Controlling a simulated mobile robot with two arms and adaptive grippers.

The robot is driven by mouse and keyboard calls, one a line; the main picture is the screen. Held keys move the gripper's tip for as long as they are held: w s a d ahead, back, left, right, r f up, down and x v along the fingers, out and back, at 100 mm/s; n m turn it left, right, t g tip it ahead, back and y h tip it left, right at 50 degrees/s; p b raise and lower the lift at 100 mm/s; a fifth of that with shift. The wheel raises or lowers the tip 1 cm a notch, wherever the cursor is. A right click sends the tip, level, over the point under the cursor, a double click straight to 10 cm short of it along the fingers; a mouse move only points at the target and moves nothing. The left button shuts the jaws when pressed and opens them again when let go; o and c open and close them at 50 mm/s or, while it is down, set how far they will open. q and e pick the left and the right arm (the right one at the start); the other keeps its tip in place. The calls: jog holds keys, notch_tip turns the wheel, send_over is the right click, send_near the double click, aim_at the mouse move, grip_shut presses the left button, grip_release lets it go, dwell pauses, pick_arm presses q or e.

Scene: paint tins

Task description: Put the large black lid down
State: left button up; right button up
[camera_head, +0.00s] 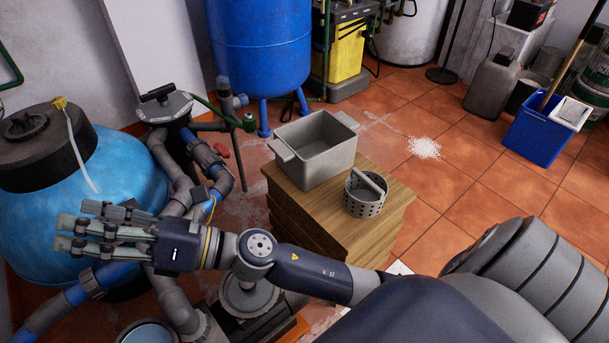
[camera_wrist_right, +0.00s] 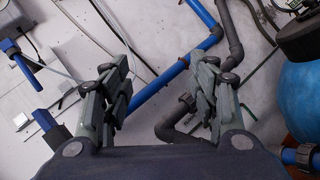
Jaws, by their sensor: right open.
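A large black lid (camera_head: 42,152) sits on top of the light blue round tank (camera_head: 120,185) at the left of the head view. The lid's edge also shows at the upper right of the wrist view (camera_wrist_right: 301,38), above the tank's blue side. My right gripper (camera_head: 68,232) is in front of the tank in the head view, its fingers pointing left. In the wrist view the right gripper (camera_wrist_right: 163,75) is open, with nothing between its fingers. It is apart from the lid. My left gripper is not in view.
Grey and blue pipes (camera_head: 182,165) run close beside the tank and behind my gripper. A wooden stand (camera_head: 385,220) bears a grey bin (camera_head: 318,160) and a perforated basket (camera_head: 364,200). A blue bucket (camera_head: 540,135) stands at right. Tiled floor (camera_head: 440,190) is open between.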

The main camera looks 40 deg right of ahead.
jog(key=w+d+f+m+t+h, duration=0.1)
jog(key=w+d+m+t+h, duration=0.15)
jog(key=d+m+h, duration=0.4)
jog(key=w+d+f+m+t+h, duration=0.15)
jog(key=d+m+t+h, duration=0.25)
jog(key=m, duration=0.5)
jog(key=d+f+m+g+h, duration=0.3)
jog(key=d+f+m+h, duration=0.4)
jog(key=d+f+m, duration=0.3)
jog(key=s+d+f+m+g+h, duration=0.2)
jog(key=s+d+f+m+g, duration=0.25)
jog(key=s+f+m, duration=0.4)
jog(key=s+f+m+g+y, duration=0.1)
jog(key=s+f+m+g, duration=0.2)
jog(key=s+f+g, duration=0.4)
jog(key=s+f, duration=0.2)
jog(key=s, duration=0.2)
jog(key=shift+s+a+f, duration=0.15)
jog(key=shift+s+f, duration=0.05)
jog(key=shift+s, duration=0.1)
